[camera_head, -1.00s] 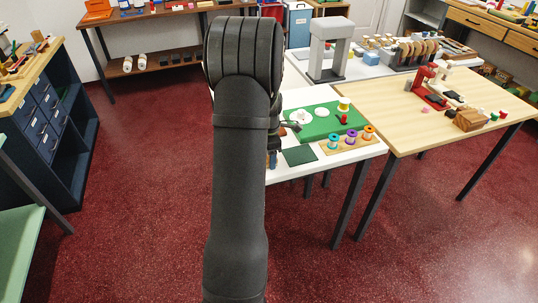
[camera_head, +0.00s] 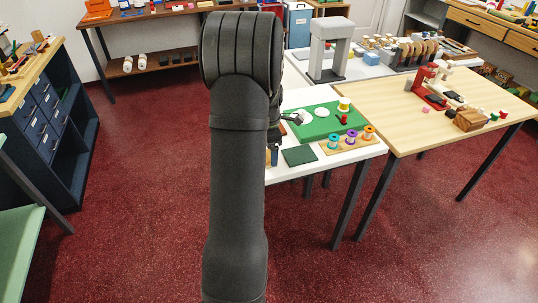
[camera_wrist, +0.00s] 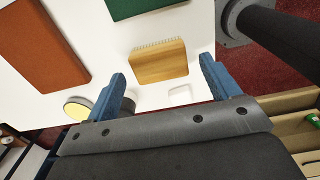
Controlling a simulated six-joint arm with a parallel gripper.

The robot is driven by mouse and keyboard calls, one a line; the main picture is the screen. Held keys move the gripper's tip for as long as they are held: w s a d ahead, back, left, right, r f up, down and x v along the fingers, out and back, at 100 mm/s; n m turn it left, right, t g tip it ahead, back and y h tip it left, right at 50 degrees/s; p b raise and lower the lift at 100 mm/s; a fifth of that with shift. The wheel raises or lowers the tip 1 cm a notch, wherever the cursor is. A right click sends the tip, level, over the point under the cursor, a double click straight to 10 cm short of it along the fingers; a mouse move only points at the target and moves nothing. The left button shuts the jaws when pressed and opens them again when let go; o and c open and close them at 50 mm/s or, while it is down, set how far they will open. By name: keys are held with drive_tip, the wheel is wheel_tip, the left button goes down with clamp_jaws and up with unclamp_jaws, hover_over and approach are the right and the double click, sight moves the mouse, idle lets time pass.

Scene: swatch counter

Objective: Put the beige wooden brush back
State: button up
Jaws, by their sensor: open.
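The beige wooden brush (camera_wrist: 158,65) lies on the white counter (camera_wrist: 205,32) in the wrist view, a pale block with a row of short bristles along its far edge. My gripper (camera_wrist: 162,70) is open, with one blue finger to the left of the brush and one to the right. The brush shows between and just beyond the fingertips, with white gaps on both sides. Its height below the fingers is hard to judge. In the head view my arm hides the brush and most of my gripper.
In the head view, a green board (camera_head: 320,124) and a wooden spool rack (camera_head: 350,143) stand right of my arm.

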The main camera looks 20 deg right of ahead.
wheel_tip(320, 180, up, 9)
drive_tip(key=shift+r, duration=0.15)
idle(0.4)
wheel_tip(320, 180, down, 12)
drive_tip(key=shift+f, duration=0.15)
wheel_tip(320, 180, up, 2)
drive_tip(key=shift+r, duration=0.95)
